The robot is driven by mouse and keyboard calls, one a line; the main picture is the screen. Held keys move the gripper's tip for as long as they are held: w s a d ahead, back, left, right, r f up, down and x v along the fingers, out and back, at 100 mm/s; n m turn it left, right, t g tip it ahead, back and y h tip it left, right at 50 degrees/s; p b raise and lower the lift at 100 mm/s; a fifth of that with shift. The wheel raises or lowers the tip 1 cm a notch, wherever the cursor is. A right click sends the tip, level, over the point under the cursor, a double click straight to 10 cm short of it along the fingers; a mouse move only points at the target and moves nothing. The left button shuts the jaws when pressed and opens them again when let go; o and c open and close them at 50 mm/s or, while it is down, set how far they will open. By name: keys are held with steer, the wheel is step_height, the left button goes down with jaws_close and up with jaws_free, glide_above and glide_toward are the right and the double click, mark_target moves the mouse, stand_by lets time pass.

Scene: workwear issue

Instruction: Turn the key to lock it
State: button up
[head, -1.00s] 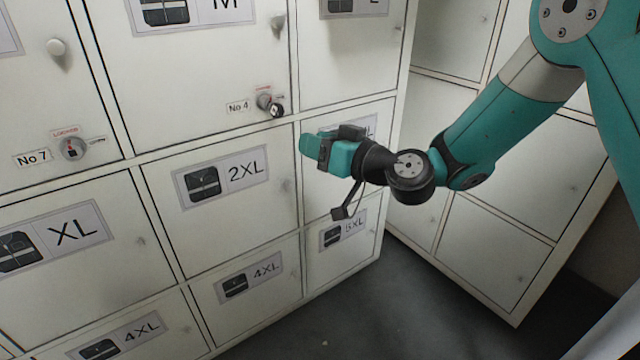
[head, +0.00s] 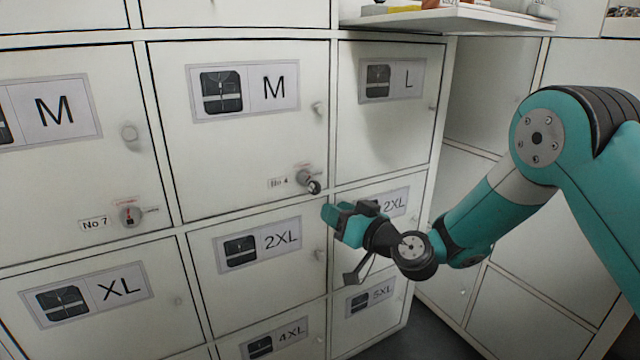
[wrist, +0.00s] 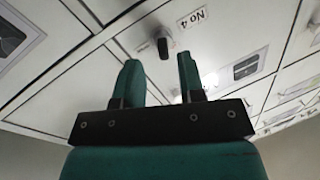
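The No 4 lock (head: 303,177) sits at the lower right of the M locker door (head: 240,150), with a dark round-headed key (head: 314,187) in it. In the wrist view the dark key (wrist: 163,48) shows beyond and between the fingertips, beside the No 4 label (wrist: 193,18). My gripper (head: 329,214) is just below and right of the key in the head view, apart from it. In the wrist view my gripper (wrist: 158,62) has its two green fingers spread, with nothing between them. The key's exact angle is too small to tell.
Another lock, No 7 (head: 130,215), with a red mark, is on the door to the left. Round knobs (head: 129,132) stick out from the doors. A shelf (head: 450,20) with items juts out at the upper right. Floor (head: 430,335) shows at lower right.

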mark_target(319, 193)
steer(key=shift+w+a+r+p, duration=0.4)
steer(key=shift+w+a+p, duration=0.3)
steer(key=shift+p, duration=0.25)
steer(key=shift+w+a+r+p, duration=0.4)
steer(key=shift+w+a+p, duration=0.25)
steer(key=shift+p, duration=0.3)
steer(key=shift+p+x, duration=0.7)
steer(key=shift+x, duration=0.4)
steer(key=shift+w+d+r, duration=0.1)
steer(key=shift+w+r, duration=0.05)
jaws_close()
